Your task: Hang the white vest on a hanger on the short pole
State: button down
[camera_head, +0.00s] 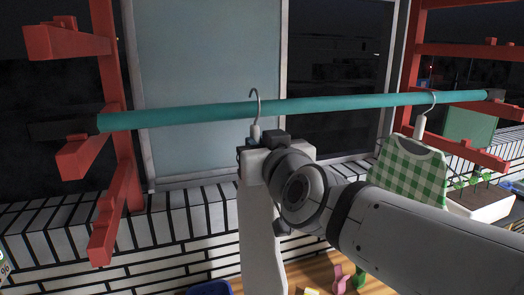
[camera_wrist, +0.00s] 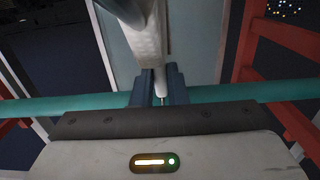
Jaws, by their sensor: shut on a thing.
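The white vest (camera_head: 260,245) hangs down below my gripper (camera_head: 258,143), partly hidden by my arm. It is on a hanger (camera_head: 254,100) whose metal hook rises above the gripper. The hook shows at the teal pole (camera_head: 180,115), its top a little above it; I cannot tell whether it rests on the pole. In the wrist view my gripper (camera_wrist: 160,88) has its two dark fingers closed on the pale hanger neck (camera_wrist: 160,80), with the teal pole (camera_wrist: 230,93) running across behind.
A green checked vest (camera_head: 410,172) hangs on another hanger (camera_head: 424,118) at the pole's right. Red racks (camera_head: 122,160) stand at both ends of the pole. A planter (camera_head: 482,202) is at the far right. Small items and a blue container (camera_head: 210,288) lie below.

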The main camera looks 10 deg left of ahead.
jog(key=shift+w+a+f+b, duration=0.25)
jog(key=shift+w+f+b, duration=0.1)
jog(key=shift+f+b, duration=0.15)
jog(key=shift+w+a+f+b, duration=0.2)
jog(key=shift+w+f+b, duration=0.15)
jog(key=shift+f+b, duration=0.1)
